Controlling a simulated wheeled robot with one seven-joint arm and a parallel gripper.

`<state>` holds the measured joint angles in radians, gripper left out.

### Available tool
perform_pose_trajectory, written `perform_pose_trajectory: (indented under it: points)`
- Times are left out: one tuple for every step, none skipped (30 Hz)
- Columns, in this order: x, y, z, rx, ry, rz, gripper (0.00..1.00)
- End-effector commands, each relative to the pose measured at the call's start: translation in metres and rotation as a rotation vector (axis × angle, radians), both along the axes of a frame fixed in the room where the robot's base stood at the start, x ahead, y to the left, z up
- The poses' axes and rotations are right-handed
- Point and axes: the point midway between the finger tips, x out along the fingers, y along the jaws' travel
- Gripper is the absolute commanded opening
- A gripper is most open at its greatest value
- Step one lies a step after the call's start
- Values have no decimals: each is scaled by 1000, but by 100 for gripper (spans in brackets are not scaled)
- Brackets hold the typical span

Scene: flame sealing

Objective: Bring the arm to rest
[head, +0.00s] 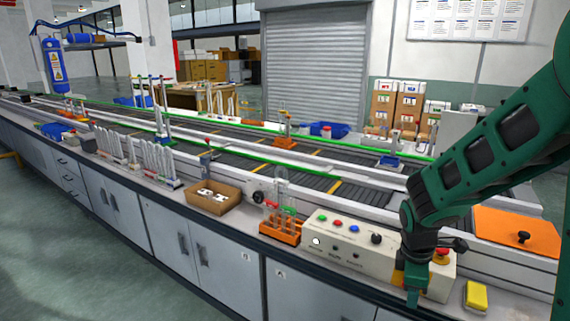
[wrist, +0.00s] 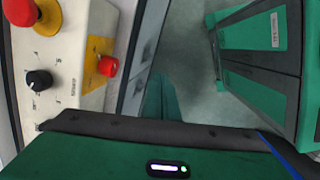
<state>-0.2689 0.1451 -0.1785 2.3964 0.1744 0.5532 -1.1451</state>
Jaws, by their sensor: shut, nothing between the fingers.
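My green arm comes in from the right in the head view. My gripper (head: 412,296) points down in front of the right part of the cream control panel (head: 345,236), near the bench's front edge. It looks shut, with nothing held. Whether it touches the panel cannot be told. In the wrist view the panel (wrist: 68,50) fills the left side, with a black knob (wrist: 38,80), a red switch (wrist: 107,67) on a yellow plate and a large red button (wrist: 20,10).
An orange rack (head: 280,232) with tubes stands left of the panel, and a cardboard box (head: 213,197) farther left. A yellow block (head: 475,296) lies right of my gripper. An orange plate (head: 515,235) with a black knob is behind it. Open floor lies in front of the cabinets.

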Motion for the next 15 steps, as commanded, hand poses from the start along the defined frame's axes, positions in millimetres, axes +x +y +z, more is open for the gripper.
perform_pose_trajectory:
  points:
    - [-12, -15, 15, 14, -16, -115, 0]
    - [-19, -21, 22, 22, -22, -183, 0]
    - [-29, -30, 31, 33, -31, -275, 0]
    - [-37, -37, 37, 40, -36, -343, 0]
    - [-45, -43, 44, 47, -41, -412, 0]
    - [-56, -50, 52, 57, -48, -503, 0]
    - [-64, -56, 58, 64, -53, -571, 0]
    - [-73, -61, 63, 71, -58, -639, 0]
    - [-85, -67, 70, 81, -63, -729, 0]
    - [-94, -71, 76, 88, -69, -798, 0]
    - [-104, -75, 81, 94, -72, -865, 0]
    - [-116, -80, 87, 104, -78, -954, 0]
    - [-125, -83, 91, 110, -82, -1023, 0]
    - [-135, -85, 95, 116, -84, -1089, 0]
    - [-147, -88, 101, 125, -89, -1177, 0]
